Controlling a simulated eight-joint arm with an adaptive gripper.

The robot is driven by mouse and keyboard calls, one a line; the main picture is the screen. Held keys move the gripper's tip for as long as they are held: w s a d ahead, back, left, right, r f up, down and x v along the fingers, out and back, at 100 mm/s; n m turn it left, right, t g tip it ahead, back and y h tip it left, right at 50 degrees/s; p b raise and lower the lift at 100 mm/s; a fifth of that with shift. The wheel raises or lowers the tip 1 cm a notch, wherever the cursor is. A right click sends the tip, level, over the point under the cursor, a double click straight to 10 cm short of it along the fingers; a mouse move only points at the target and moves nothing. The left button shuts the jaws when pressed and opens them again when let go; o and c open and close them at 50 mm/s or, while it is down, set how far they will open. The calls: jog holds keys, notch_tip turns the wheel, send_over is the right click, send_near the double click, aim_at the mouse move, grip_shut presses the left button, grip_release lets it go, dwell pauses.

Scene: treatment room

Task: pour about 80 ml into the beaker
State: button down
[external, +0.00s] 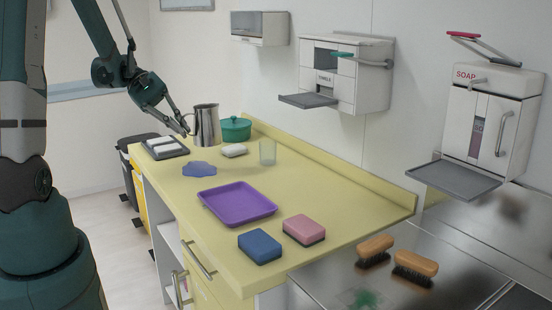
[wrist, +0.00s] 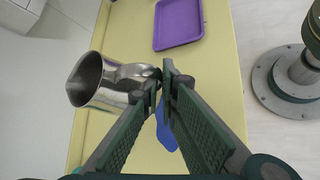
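A steel jug (external: 208,128) is upright at the far part of the yellow counter (external: 330,190); whether its base touches the counter is unclear. My gripper (external: 187,131) is at its handle, on the jug's left side. In the wrist view the fingertips of my gripper (wrist: 161,78) are close together at the handle of the jug (wrist: 95,80), and appear to pinch it. The jug's contents are not visible. A clear beaker (external: 268,152) stands upright on the counter, right of the jug and apart from it. No liquid is discernible in it.
A green lidded pot (external: 235,129) and white soap bar (external: 234,150) are near the jug. A blue flat cloth (external: 199,169), purple tray (external: 237,203), dark tray (external: 165,148), blue sponge (external: 260,246) and pink sponge (external: 303,229) also lie there. The counter right of the purple tray is clear.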

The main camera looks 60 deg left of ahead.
aim_at(184, 116)
jog(key=shift+r, duration=2.4)
jog(key=w+d+f+n+t+y, duration=0.4)
jog(key=w+d+f+n, duration=0.15)
jog(key=w+d, duration=0.4)
jog(key=shift+w+d+r+n+t+y+b, duration=0.35)
jog(key=shift+w+d+r+n+y, duration=1.45)
jog(key=shift+d, duration=2.05)
jog(key=shift+w+d+r+n+t+y+b, duration=0.15)
jog(key=shift+w+d+r+n+y+b, duration=0.8)
jog(key=shift+w+d, duration=2.1)
jog(key=shift+n+h, duration=0.25)
jog(key=shift+n, duration=0.25)
jog(key=shift+s+d+f+p, duration=0.15)
jog(key=shift+s+d+f, duration=0.1)
jog(key=shift+f, duration=1.95)
jog(key=shift+s+d+f+p, duration=0.15)
jog(key=shift+s+d+f, duration=0.15)
jog(key=shift+f, duration=1.95)
jog(key=shift+s+d+f+p, duration=0.15)
jog(key=shift+s+d+f, duration=0.1)
jog(key=shift+f, duration=1.95)
